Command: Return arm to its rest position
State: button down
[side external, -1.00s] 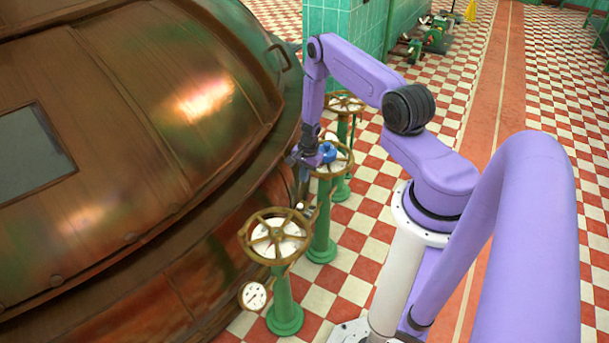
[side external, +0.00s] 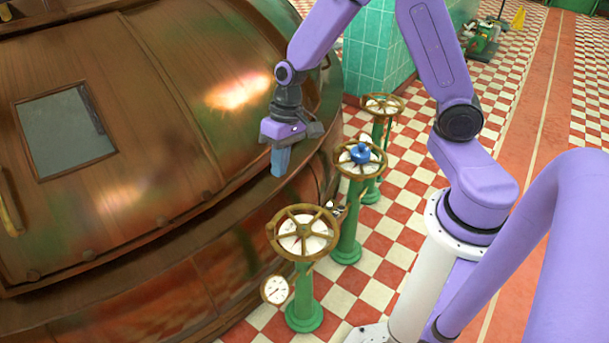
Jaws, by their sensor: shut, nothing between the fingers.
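My gripper (side external: 281,172) points downward in the side external view, with its fingers together and nothing held. It appears in front of the copper kettle (side external: 150,110), up and to the left of the valve handwheels. My purple arm rises from its white column at the right, bends high, and comes down to the gripper. The gap between gripper and kettle cannot be judged from this view.
A near brass handwheel (side external: 303,233) stands on a green post with a gauge (side external: 276,290) beside it. The middle handwheel (side external: 361,172) has a blue knob (side external: 360,153) at its centre. A far handwheel (side external: 383,106) stands behind, near the green tiled pillar (side external: 372,50).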

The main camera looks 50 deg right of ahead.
jog(key=s+d+r+n+h, duration=0.1)
jog(key=s+r+n, duration=0.4)
jog(key=s, duration=0.6)
jog(key=s+d+r+n+h, duration=0.1)
jog(key=s+r+n, duration=0.4)
jog(key=s, duration=0.6)
jog(key=n, duration=0.2)
jog(key=shift+s+d+r+n+h, duration=0.2)
jog(key=shift+s+r+n+h, duration=0.15)
jog(key=shift+n+h, duration=0.05)
jog(key=c, duration=1.8)
grip_release()
